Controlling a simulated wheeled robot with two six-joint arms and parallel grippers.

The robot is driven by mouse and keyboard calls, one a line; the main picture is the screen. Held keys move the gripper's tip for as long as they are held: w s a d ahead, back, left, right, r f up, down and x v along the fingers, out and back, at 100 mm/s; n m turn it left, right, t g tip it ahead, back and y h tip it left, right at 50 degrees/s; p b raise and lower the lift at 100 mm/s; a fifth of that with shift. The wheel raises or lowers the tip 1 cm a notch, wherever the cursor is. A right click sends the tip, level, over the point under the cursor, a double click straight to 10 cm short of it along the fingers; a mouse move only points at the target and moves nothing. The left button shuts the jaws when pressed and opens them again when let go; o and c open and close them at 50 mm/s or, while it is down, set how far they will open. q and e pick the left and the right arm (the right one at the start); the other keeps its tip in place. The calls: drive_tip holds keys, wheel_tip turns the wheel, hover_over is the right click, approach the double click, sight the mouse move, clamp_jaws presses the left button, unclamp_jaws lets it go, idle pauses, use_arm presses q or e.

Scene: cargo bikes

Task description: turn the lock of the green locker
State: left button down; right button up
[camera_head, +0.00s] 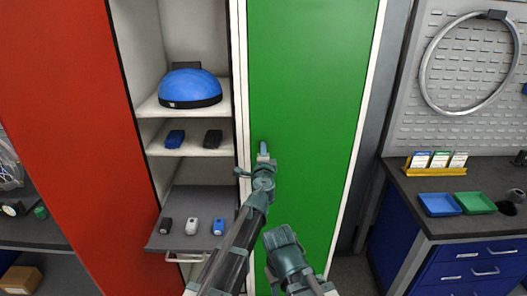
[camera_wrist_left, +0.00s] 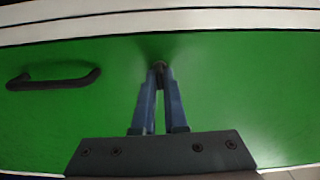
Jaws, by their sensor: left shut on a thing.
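The green locker (camera_head: 305,75) has a tall, shut door, which also fills most of the left wrist view (camera_wrist_left: 230,80). My left gripper (camera_head: 263,149) is up against this door near its left edge. In the left wrist view its two blue fingers (camera_wrist_left: 159,90) come together at their tips on the small dark lock (camera_wrist_left: 159,66). The fingertips hide part of the lock, so I cannot tell its angle. A dark door handle (camera_wrist_left: 55,78) is on the door to the left of the fingers in that view.
Left of the green door is an open locker with a blue helmet (camera_head: 190,87) and small devices on shelves. Its red door (camera_head: 75,100) stands open. On the right, a workbench (camera_head: 415,182) holds blue and green trays (camera_head: 474,203).

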use_arm(q)
drive_tip(key=shift+m, duration=0.3)
idle(0.4)
drive_tip(key=c, duration=1)
unclamp_jaws()
drive_tip(key=shift+o, duration=0.2)
drive_tip(key=shift+s, duration=0.15)
